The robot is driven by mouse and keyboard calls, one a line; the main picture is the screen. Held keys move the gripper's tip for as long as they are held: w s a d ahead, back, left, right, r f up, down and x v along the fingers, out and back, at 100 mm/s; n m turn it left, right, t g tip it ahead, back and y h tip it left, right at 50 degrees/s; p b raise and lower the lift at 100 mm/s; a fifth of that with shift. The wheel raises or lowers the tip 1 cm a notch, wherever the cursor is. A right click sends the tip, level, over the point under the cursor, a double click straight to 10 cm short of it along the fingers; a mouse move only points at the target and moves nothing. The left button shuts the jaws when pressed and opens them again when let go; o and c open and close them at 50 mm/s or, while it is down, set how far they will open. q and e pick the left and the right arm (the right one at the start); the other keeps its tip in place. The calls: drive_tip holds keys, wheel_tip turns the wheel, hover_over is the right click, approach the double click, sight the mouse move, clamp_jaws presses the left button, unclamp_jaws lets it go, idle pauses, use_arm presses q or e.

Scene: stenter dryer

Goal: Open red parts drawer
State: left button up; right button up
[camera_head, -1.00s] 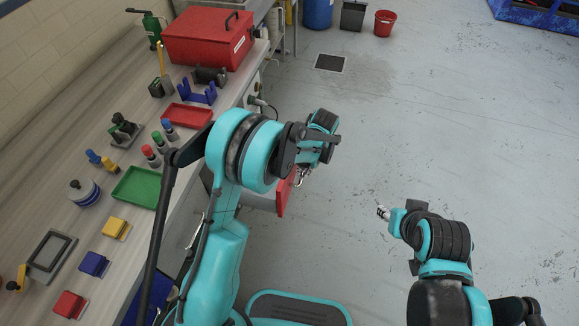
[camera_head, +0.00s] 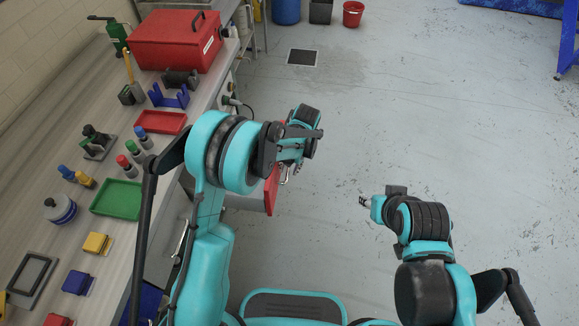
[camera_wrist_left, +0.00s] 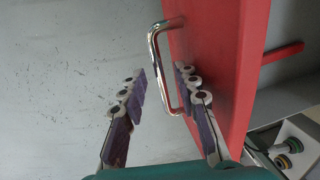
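The red drawer front (camera_head: 271,190) stands out from the bench in the head view, with a grey drawer body behind it. The wrist view shows the red front (camera_wrist_left: 222,60) and its chrome handle (camera_wrist_left: 156,60). My left gripper (camera_wrist_left: 158,92) is open, its fingers apart on either side of the handle bar. The right-hand finger lies between bar and front; contact is unclear. In the head view my left gripper (camera_head: 289,174) is mostly hidden by its wrist. My right gripper (camera_head: 364,201) is over open floor, away from the drawer; its fingers are too small to judge.
The bench (camera_head: 60,140) on the left carries a green tray (camera_head: 117,199), a red tray (camera_head: 161,122), a red toolbox (camera_head: 178,42) and several small items. Small parts (camera_wrist_left: 288,147) show past the drawer front. The floor on the right is clear, with a red bucket (camera_head: 353,14) far off.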

use_arm(q)
wheel_tip(320, 180, up, 12)
drive_tip(key=d, duration=0.2)
drive_tip(key=shift+f, duration=0.15)
drive_tip(key=shift+d, duration=0.1)
idle(0.4)
